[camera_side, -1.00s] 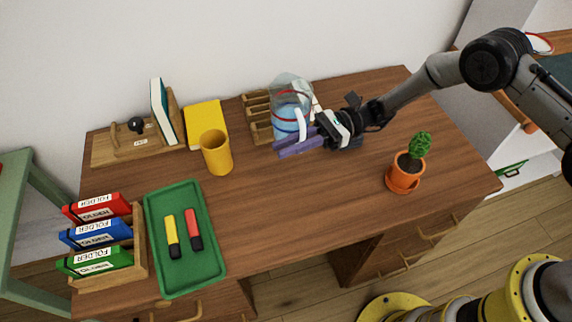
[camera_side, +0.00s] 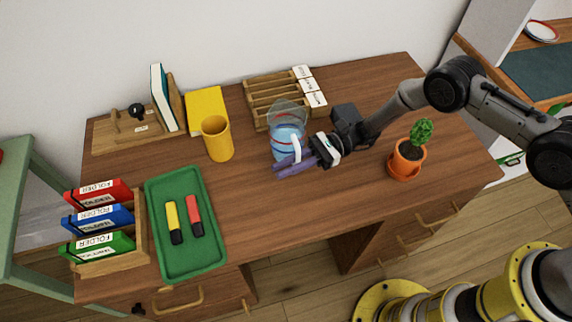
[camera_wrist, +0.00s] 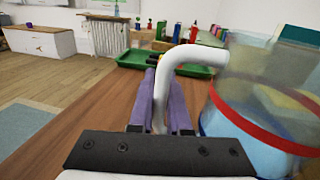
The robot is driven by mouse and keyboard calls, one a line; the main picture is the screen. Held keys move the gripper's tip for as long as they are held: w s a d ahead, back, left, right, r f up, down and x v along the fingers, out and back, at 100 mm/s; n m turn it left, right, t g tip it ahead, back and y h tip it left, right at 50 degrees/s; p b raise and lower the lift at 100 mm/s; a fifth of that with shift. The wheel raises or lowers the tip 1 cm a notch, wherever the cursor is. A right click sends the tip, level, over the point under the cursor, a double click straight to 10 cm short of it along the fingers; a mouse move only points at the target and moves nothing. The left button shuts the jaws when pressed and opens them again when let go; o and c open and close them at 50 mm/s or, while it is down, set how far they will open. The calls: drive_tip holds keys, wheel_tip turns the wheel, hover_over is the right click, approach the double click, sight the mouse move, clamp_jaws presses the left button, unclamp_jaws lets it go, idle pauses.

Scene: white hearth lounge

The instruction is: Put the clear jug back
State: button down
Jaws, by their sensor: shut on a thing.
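The clear jug (camera_side: 287,118) has a see-through body with blue contents low down, a red band and a white handle. In the side view it is in front of the wooden slotted rack, over the middle-back of the desk; I cannot tell whether its base touches the wood. My gripper (camera_side: 292,165) comes from the right and its purple fingers are shut on the jug's handle. In the wrist view the white handle (camera_wrist: 190,52) runs down between the two purple fingers (camera_wrist: 160,112), and the jug's body (camera_wrist: 265,110) is at the right.
The wooden rack (camera_side: 262,90) with white labels stands behind the jug. A yellow cup (camera_side: 218,140) is to its left. A potted plant (camera_side: 407,160) is at the right, near my arm. A green tray (camera_side: 187,262) with two markers lies front left. The desk's middle front (camera_side: 290,215) is clear.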

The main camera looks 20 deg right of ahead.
drive_tip(key=c, duration=1.3)
unclamp_jaws()
drive_tip(key=shift+f, duration=0.1)
drive_tip(key=o, duration=0.4)
drive_tip(key=d, duration=0.4)
drive_tip(key=w+d, duration=0.1)
drive_tip(key=d, duration=0.3)
drive_tip(key=w+d, duration=0.1)
drive_tip(key=d, duration=0.2)
drive_tip(key=shift+w+d, duration=0.15)
drive_tip(key=shift+d, duration=0.25)
drive_tip(key=shift+r, duration=0.2)
